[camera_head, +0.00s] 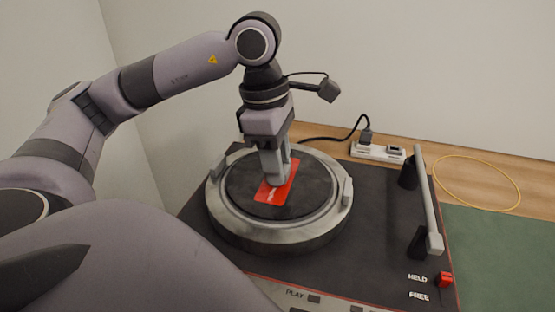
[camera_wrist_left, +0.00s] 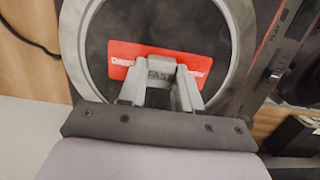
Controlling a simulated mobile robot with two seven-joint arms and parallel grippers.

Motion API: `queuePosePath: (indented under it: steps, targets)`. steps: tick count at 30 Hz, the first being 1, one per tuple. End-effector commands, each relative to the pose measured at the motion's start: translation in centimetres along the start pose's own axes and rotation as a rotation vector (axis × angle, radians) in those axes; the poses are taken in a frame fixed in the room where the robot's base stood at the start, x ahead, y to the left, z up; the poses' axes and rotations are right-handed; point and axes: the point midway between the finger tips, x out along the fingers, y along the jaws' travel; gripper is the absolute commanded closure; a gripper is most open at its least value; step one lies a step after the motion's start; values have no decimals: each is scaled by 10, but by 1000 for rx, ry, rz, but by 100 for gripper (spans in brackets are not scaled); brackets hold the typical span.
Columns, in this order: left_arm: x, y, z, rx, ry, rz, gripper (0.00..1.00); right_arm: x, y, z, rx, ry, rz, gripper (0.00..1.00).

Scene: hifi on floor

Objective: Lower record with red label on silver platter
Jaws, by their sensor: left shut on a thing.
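The black record (camera_head: 305,205) with a red label (camera_head: 277,188) lies within the silver platter (camera_head: 222,215) of the record player. In the left wrist view the red label (camera_wrist_left: 130,52) carries white lettering, partly hidden by the fingers, and the silver platter (camera_wrist_left: 70,45) rings the black disc (camera_wrist_left: 165,18). My left gripper (camera_head: 275,180) points down over the label, with its fingertips at the record's centre, shut on the record there. I cannot tell whether the record rests fully on the platter. My right gripper is not in view.
The tonearm (camera_head: 430,200) stands at the deck's right side, clear of the platter. A red switch (camera_head: 445,279) sits at the front right by the words HELD and FREE. A power strip (camera_head: 378,152), a yellow ring (camera_head: 476,183) and a green mat (camera_head: 500,250) lie beyond the deck.

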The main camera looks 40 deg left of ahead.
Motion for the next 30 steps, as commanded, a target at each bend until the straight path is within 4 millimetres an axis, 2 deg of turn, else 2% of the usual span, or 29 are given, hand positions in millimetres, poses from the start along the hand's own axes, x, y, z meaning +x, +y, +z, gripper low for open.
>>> queuePosePath:
  steps: [11,12,14,25,30]
  targets:
    - [1,0,0,0,0,0,100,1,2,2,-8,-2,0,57]
    - [1,0,0,0,0,0,57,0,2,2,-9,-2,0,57]
    - [1,0,0,0,0,0,37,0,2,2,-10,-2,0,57]
    - [2,0,0,0,0,0,37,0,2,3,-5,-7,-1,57]
    - [-27,0,1,1,-2,3,37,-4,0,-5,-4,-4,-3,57]
